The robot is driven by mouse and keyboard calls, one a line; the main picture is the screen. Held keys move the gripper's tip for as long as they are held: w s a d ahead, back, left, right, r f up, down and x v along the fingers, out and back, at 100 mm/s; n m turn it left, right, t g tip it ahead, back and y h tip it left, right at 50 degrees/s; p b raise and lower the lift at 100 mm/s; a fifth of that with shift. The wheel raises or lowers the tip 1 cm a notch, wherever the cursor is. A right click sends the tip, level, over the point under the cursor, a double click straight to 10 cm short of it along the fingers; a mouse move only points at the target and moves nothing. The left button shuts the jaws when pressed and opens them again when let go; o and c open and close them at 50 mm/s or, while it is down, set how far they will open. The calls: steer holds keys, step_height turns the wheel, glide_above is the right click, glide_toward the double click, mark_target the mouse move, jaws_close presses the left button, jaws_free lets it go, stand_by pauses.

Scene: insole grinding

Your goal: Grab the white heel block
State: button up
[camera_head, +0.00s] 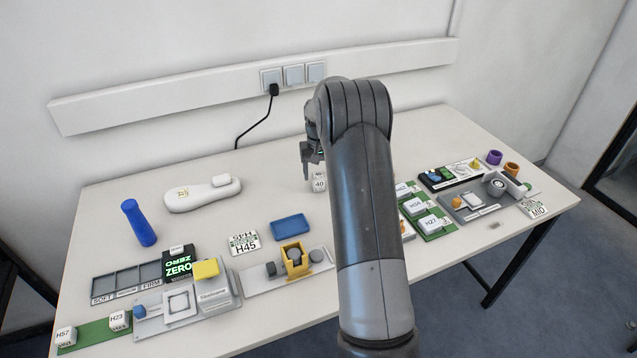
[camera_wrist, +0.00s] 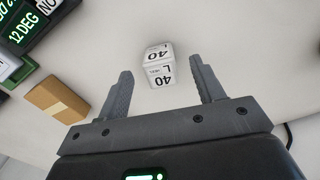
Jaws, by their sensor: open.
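A small white block (camera_wrist: 159,66) with black lettering reading "40" and "L" lies on the table in the wrist view. It also shows in the head view (camera_head: 319,183), partly hidden near my arm. My gripper (camera_wrist: 160,70) is open and empty, one finger to each side of the block in the picture. I cannot tell how far above the block the fingertips are. In the head view my gripper (camera_head: 307,155) is partly hidden and hangs just above the block.
A tan block (camera_wrist: 57,102) lies left of my gripper in the wrist view. A blue tray (camera_head: 291,227), a blue cylinder (camera_head: 139,223) and a white insole-shaped piece (camera_head: 200,195) stand to the left. Other labelled white blocks (camera_head: 431,222) sit on green strips.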

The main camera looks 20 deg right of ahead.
mark_target(319, 177)
steer(key=f, duration=0.5)
steer(key=shift+w+d, duration=0.1)
steer(key=shift+w, duration=0.1)
steer(key=shift+c, duration=0.3)
steer(key=c, duration=1)
steer(key=shift+c, duration=0.2)
